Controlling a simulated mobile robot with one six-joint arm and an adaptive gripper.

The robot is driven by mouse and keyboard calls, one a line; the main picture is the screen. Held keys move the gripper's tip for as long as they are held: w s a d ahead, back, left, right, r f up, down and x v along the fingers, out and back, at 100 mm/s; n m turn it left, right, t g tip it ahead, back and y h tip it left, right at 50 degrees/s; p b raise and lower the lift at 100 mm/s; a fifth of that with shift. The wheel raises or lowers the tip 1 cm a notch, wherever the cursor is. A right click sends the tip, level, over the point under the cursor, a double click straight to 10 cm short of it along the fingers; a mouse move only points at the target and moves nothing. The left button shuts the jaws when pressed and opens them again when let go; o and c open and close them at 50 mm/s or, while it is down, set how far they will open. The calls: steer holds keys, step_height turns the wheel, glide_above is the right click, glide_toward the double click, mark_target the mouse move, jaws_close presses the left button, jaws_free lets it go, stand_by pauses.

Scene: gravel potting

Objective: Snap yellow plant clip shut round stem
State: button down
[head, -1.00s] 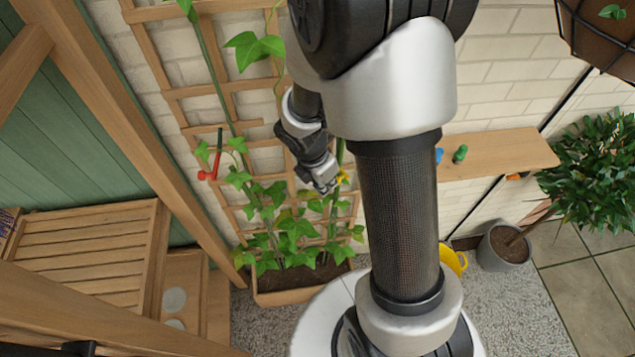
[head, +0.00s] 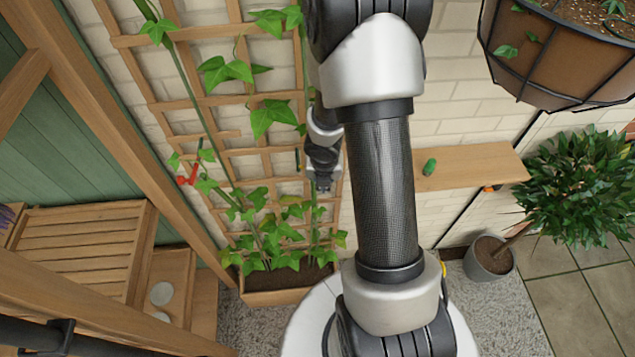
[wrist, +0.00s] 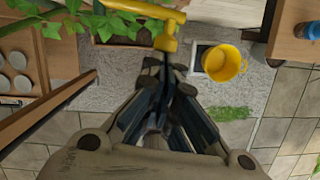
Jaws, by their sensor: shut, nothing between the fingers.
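The yellow plant clip (wrist: 165,40) is large and close at the top of the wrist view, just beyond my fingertips. Its yellow arms run left among green leaves and partly leave the picture. I cannot tell whether it is closed round the stem. My gripper (wrist: 168,75) is shut and empty, with a small apparent gap to the clip. In the head view my gripper (head: 322,187) points down in front of the trellis's right side, above the leafy plant (head: 275,220). There the clip is not clearly visible.
The wooden trellis (head: 192,101) stands against the brick wall, with a red clip (head: 188,175) on its left. A wooden shelf (head: 470,166) holds a green object (head: 430,167). A hanging basket (head: 560,60) is at upper right. A yellow bucket (wrist: 224,63) stands on the floor.

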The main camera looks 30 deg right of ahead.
steer(key=shift+w+d+p, duration=0.2)
steer(key=shift+d+p, duration=0.1)
steer(key=shift+d, duration=0.35)
